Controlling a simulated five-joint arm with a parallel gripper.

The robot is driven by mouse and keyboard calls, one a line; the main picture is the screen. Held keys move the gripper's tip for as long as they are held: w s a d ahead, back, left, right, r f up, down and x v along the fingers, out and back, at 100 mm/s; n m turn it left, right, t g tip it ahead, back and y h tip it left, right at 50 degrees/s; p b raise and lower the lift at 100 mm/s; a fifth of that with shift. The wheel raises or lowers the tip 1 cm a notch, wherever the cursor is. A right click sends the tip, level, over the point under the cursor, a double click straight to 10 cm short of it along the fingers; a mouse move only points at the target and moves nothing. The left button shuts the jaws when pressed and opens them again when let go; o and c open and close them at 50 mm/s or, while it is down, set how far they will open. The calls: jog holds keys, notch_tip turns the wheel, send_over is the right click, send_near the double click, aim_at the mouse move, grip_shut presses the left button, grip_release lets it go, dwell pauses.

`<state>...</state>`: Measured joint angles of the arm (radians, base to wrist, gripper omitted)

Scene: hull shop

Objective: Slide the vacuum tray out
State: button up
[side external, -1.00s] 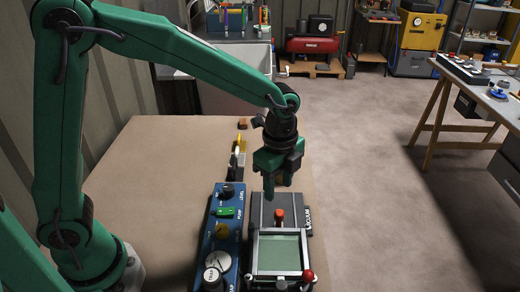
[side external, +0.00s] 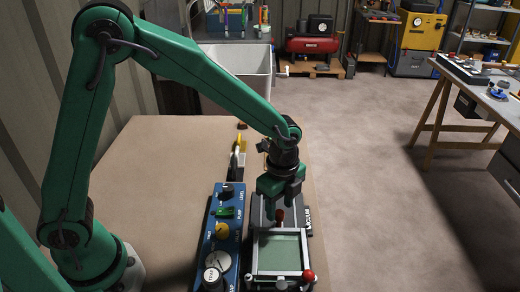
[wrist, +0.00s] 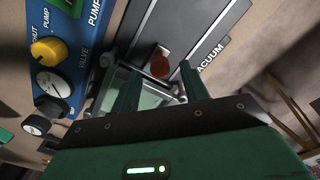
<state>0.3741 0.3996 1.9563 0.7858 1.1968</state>
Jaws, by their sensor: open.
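The vacuum unit is a dark grey box (side external: 262,215) labelled VACUUM, with a metal-framed tray (side external: 252,252) and pale green panel at its near end. My gripper (side external: 277,213) is open, pointing down over the box, close to the knob. The fingers hide part of the frame.
A red ball-topped lever (side external: 308,276) stands at the tray's near right corner. Yellow- and black-handled tools (side external: 238,155) stand behind. The board (side external: 160,150) is bare on the left.

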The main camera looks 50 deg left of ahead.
jog(key=shift+f, duration=0.95)
grip_shut()
jog(key=w+a, duration=0.9)
jog(key=shift+d, duration=0.1)
grip_release()
jog(key=shift+s, duration=0.1)
jog(key=shift+r, duration=0.2)
